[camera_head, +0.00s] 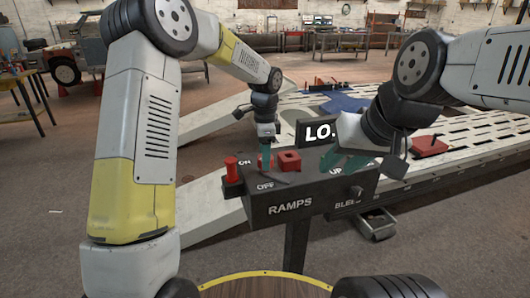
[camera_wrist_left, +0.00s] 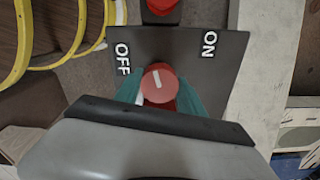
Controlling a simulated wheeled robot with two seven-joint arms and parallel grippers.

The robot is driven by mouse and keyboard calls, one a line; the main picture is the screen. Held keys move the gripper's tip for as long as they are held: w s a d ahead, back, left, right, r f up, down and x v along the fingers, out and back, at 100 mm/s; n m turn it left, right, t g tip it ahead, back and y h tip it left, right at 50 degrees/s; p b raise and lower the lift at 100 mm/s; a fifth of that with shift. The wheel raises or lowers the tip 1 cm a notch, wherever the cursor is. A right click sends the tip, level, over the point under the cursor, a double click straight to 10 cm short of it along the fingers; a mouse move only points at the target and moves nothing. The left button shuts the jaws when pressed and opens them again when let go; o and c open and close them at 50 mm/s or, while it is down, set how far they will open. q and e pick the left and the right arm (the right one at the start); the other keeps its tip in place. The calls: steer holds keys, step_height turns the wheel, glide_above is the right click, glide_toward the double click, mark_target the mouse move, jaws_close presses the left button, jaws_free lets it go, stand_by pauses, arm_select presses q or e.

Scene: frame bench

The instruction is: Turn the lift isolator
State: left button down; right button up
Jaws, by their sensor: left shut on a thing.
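The lift isolator is a round red knob with a white mark, seen between OFF and ON in the left wrist view (camera_wrist_left: 158,85). My left gripper (camera_head: 266,158) reaches down onto the dark control box (camera_head: 290,208). In the left wrist view its teal fingers lie on both sides of the knob, shut on it. The white mark runs nearly up and down in that view, not clearly at either word. In the head view the fingers mostly hide the knob. My right gripper (camera_head: 343,163) is over the right part of the box, near UP, its teal fingers apart and seemingly empty.
Another red knob (camera_head: 231,169) stands at the box's left end. A red block (camera_head: 289,160) sits just right of my left fingers. A black knob (camera_head: 354,192) is on the front face. A sign reading LO (camera_head: 317,132) stands behind, partly hidden by my right arm.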

arm_select(q)
steer(key=shift+m, duration=1.5)
steer(key=c, duration=1)
jaws_free()
steer(key=shift+o, duration=0.2)
step_height(320, 180, up, 8)
steer(key=shift+w+f, duration=0.1)
steer(key=shift+f, duration=0.1)
steer(key=shift+r, duration=0.15)
